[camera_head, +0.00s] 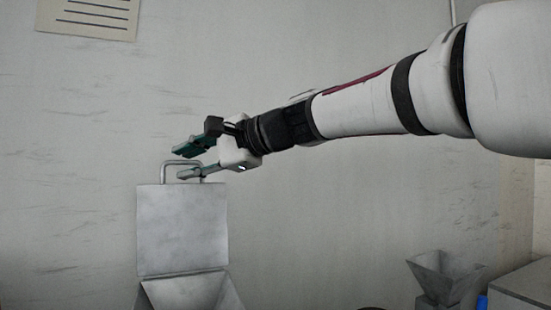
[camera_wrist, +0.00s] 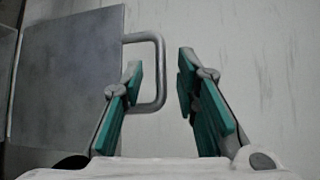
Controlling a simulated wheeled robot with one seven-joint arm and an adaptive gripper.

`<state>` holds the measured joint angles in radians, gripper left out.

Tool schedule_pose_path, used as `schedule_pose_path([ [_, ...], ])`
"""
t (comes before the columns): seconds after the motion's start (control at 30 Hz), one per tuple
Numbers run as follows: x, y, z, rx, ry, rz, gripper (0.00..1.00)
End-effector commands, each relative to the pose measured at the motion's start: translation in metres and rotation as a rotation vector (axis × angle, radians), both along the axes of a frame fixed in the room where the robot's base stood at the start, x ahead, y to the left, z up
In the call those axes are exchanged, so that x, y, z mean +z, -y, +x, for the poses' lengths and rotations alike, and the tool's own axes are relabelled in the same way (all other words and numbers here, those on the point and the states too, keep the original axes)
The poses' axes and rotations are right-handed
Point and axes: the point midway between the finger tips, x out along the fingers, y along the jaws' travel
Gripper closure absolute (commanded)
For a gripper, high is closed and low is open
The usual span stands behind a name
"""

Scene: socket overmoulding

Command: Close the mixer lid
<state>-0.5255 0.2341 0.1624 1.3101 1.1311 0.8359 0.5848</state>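The mixer lid (camera_head: 182,228) is a grey metal plate standing upright, open, above the mixer hopper (camera_head: 188,291), whose lower part is cut off by the picture's bottom edge. A bent metal handle (camera_head: 180,164) sticks out from the lid's top edge. My gripper (camera_head: 181,163) is at the handle, with its teal-padded fingers apart. In the wrist view, the lid (camera_wrist: 70,70) is on the left, and the handle (camera_wrist: 160,75) reaches between the open fingers of my gripper (camera_wrist: 160,75). The left finger overlaps part of the handle; I cannot tell whether it touches.
A smaller grey hopper (camera_head: 446,275) stands at the lower right, beside a grey box (camera_head: 520,285). A paper sheet (camera_head: 88,15) hangs on the wall (camera_head: 330,210) behind. The space between the mixer and the smaller hopper looks open.

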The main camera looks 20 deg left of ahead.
Motion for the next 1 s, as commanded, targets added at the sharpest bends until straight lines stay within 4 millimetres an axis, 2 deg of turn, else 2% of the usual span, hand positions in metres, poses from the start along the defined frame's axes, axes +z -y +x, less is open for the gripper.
schedule_pose_path([
  [0.17, -0.0033, -0.013, 0.0008, 0.0, 0.0, 0.0, 0.72],
  [0.47, -0.0043, -0.0148, 0.0017, -0.001, 0.0, 0.0, 0.72],
  [0.57, -0.0044, -0.0147, 0.0016, -0.001, 0.0, 0.0, 0.9],
  [0.6, -0.0044, -0.0146, 0.0016, -0.001, 0.0, 0.0, 0.99],
  [1.0, -0.0051, -0.0145, 0.0026, 0.0, 0.007, 0.004, 1.0],
])
